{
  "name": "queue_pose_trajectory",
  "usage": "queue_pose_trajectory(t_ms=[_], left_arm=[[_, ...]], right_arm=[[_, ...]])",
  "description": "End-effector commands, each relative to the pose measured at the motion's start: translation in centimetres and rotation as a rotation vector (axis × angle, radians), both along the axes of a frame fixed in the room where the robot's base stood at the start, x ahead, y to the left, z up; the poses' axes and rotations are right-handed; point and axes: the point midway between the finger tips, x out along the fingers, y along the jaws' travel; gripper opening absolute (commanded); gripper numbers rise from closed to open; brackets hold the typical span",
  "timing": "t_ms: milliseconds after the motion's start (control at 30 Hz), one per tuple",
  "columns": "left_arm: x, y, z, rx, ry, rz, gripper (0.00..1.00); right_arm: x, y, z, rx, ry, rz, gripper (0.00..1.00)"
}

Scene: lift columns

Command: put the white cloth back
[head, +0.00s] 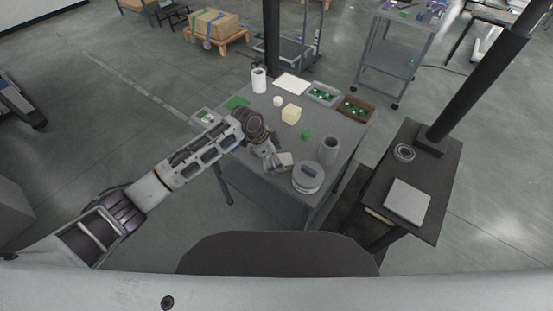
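A flat white sheet (291,84), which may be the white cloth or paper, lies at the back of the grey table (318,150). A thicker white square (408,201) lies on the dark side table to the right; I cannot tell whether it is folded cloth. My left arm reaches in from the left over the grey table. My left gripper (277,162) is low over the table's near part, beside a small pale piece (285,159). I cannot tell whether that piece is held or part of the gripper. My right gripper is not in view.
A round lidded pot (308,177) and a grey cylinder (328,150) stand just right of my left gripper. A pale yellow block (291,114), a white roll (258,79) and bins (356,108) stand farther back. A dark post rises from the side table (440,175).

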Motion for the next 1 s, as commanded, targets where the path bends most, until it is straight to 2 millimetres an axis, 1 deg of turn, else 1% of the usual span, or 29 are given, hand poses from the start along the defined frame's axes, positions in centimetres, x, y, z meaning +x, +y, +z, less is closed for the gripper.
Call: queue_pose_trajectory(t_ms=[167,433,567,700,833,1000], left_arm=[[-0.1,0.7,1.7,-0.001,-0.002,0.000,0.82],[-0.3,2.2,5.3,-0.001,-0.001,-0.001,0.82],[-0.4,2.9,7.1,0.000,-0.003,0.000,0.82],[-0.5,3.6,8.8,-0.001,-0.002,0.001,0.82],[-0.6,4.0,9.9,-0.001,-0.001,0.000,0.82],[-0.7,4.4,10.6,0.000,0.000,0.000,0.82]], right_arm=[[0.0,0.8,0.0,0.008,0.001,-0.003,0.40],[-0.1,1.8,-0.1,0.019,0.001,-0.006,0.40],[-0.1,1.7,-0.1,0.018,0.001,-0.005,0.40],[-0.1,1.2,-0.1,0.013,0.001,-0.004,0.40],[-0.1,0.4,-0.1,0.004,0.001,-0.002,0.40],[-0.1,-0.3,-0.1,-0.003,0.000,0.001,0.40]])
